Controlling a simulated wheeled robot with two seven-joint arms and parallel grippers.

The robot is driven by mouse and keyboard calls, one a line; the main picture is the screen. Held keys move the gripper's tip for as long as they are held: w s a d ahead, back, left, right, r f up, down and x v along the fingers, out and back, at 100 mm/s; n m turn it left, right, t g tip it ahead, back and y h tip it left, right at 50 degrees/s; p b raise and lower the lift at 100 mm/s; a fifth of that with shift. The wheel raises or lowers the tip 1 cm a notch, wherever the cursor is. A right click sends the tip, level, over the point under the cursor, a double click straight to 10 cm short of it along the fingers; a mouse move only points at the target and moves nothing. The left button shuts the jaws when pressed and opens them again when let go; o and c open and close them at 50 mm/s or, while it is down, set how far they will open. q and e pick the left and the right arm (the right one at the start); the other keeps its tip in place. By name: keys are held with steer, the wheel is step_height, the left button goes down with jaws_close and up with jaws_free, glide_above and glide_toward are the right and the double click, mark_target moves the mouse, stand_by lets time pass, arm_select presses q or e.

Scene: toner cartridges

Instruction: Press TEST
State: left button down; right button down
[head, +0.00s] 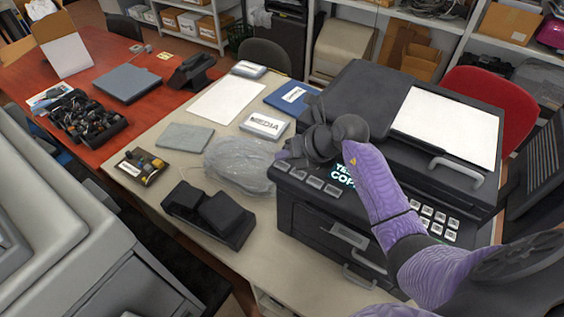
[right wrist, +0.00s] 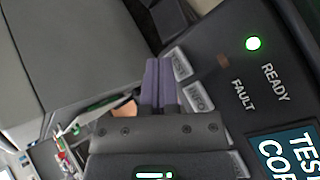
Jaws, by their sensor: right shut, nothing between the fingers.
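The dark printer (head: 330,225) stands on the light table. Its front panel has a row of square grey buttons (head: 315,182) and a screen (head: 343,176) with "TEST COPY" partly legible. My right gripper (head: 284,154) is over the panel's left end, its purple fingers shut and empty. In the right wrist view the fingertips (right wrist: 159,62) are beside a grey button (right wrist: 180,64) whose label appears to read TEST. The button labelled INFO (right wrist: 199,96) is just below it. Whether the fingers touch a button cannot be told. My left gripper is not in view.
The READY light (right wrist: 253,43) is green; the FAULT light (right wrist: 223,61) is dark. A clear plastic bag (head: 238,165) lies left of the printer, with a black device (head: 208,214) in front. White paper (head: 445,125) lies on the printer's top.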

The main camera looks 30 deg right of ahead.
mark_target(285, 167)
step_height(285, 167, up, 5)
steer(key=p, duration=0.4)
steer(key=shift+p, duration=0.3)
steer(key=shift+f, duration=0.1)
